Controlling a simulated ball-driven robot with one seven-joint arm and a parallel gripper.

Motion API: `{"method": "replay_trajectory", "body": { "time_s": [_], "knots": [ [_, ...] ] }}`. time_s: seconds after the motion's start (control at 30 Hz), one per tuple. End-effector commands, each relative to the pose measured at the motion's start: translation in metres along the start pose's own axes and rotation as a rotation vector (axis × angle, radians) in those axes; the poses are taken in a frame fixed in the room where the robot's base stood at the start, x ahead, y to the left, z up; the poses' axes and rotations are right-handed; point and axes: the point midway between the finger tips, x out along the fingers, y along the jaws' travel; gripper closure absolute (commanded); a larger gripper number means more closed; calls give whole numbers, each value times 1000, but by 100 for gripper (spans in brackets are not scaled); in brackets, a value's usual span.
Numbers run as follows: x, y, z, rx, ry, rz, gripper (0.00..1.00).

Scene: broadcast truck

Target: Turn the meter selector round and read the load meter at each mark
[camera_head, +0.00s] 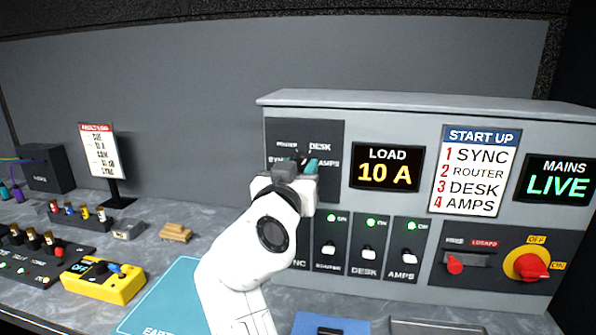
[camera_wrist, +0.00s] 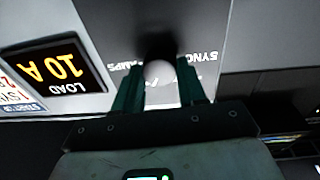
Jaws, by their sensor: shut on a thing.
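The meter selector is a knob (camera_wrist: 158,71) on a dark plate (camera_head: 328,131) marked ROUTER, DESK, SYNC and AMPS. My gripper (camera_head: 304,163) is at this plate, and its green fingers (camera_wrist: 158,88) are shut on the knob, one on each side, in the wrist view. In the head view my gripper hides the knob, so I cannot tell which mark it points to. The load meter (camera_head: 387,168) is right of the selector and reads 10 A in yellow. It also shows upside down in the wrist view (camera_wrist: 55,76).
A START UP card (camera_head: 476,171) lists SYNC, ROUTER, DESK, AMPS. The mains display (camera_head: 559,184) reads LIVE. Switches below, including DESK (camera_head: 367,251), show green lights. A red rotary switch (camera_head: 531,265) is at right. A yellow OFF box (camera_head: 104,280) lies on the counter.

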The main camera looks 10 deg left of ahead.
Motion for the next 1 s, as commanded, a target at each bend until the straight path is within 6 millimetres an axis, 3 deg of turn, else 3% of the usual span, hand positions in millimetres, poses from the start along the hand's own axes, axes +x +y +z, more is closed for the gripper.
{"method": "replay_trajectory", "body": {
  "time_s": [1.0],
  "knots": [
    [1, 2, -3, -962, 46, -70, 90]
  ]
}}
